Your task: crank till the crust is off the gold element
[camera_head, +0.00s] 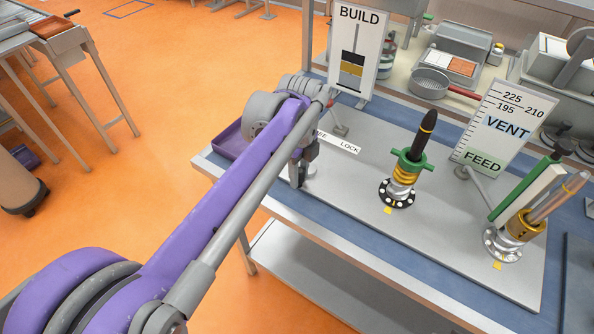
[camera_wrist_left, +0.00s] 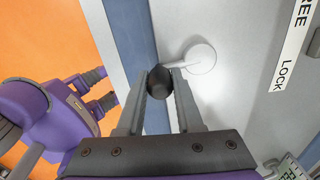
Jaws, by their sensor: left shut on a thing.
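My left gripper (camera_head: 300,165) is at the left end of the grey plate, beside the FREE/LOCK label (camera_head: 338,143). In the left wrist view its fingers are shut on a dark crank knob (camera_wrist_left: 158,82). A pale crank arm (camera_wrist_left: 180,64) runs from the knob to a round hub (camera_wrist_left: 201,57). On the plate, one upright screw (camera_head: 425,130) has a dark tapered rod with a yellow band, a green collar (camera_head: 411,161) and a gold coil (camera_head: 403,174). At the right, a tilted grey rod (camera_head: 560,197) stands in a gold collar (camera_head: 527,223). My right gripper is not in view.
A BUILD sign (camera_head: 357,45) with a black and gold gauge stands behind the crank. A VENT/FEED sign (camera_head: 500,125) with a scale stands behind the screws. A purple tray (camera_head: 232,140) sits at the bench's left end. The plate between crank and dark screw is mostly clear.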

